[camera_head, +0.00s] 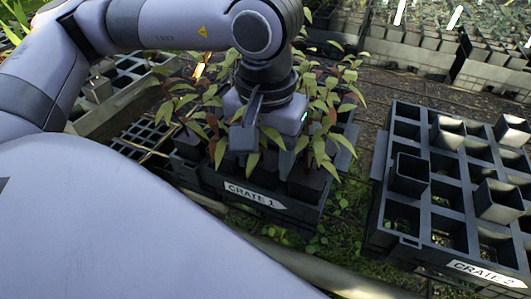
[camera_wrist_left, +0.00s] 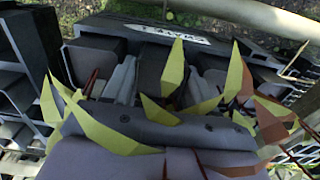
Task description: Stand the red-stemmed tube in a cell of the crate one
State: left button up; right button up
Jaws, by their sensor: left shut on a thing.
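Crate one (camera_head: 255,194), a dark celled crate with a "CRATE 1" label, stands at the middle of the head view, holding leafy seedlings in dark tubes. Its label side (camera_wrist_left: 225,48) shows upside down in the left wrist view. My left gripper (camera_head: 267,152) points down over this crate among the leaves. In the left wrist view its two grey fingers (camera_wrist_left: 156,88) are shut on a dark square tube (camera_wrist_left: 153,70), which I take for the red-stemmed tube. Reddish stems show near the gripper. Leaves hide the tube's base, so I cannot tell how deep it sits. My right gripper is out of view.
Crate two (camera_head: 400,237) stands at the right with several empty-looking tubes and open cells. A crate and a dark grid tray (camera_head: 140,135) lie at the left. More planted crates (camera_head: 410,55) stand at the back. Grass and a pale pipe run in front.

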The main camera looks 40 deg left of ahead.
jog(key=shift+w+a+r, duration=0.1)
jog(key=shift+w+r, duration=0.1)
pick_arm(q)
jog(key=shift+s+f+b, duration=0.15)
jog(key=shift+f+b, duration=0.3)
jog(key=shift+b, duration=0.1)
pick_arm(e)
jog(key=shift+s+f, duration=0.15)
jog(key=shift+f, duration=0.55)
pick_arm(q)
jog(key=o, duration=1.6)
notch_tip(320, 180, up, 2)
jog(key=shift+r+p, duration=0.1)
jog(key=shift+p, duration=0.2)
notch_tip(320, 180, up, 4)
jog(key=shift+d+r+p, duration=0.1)
jog(key=shift+r+p, duration=0.15)
jog(key=shift+p, duration=0.15)
jog(key=shift+r, duration=0.6)
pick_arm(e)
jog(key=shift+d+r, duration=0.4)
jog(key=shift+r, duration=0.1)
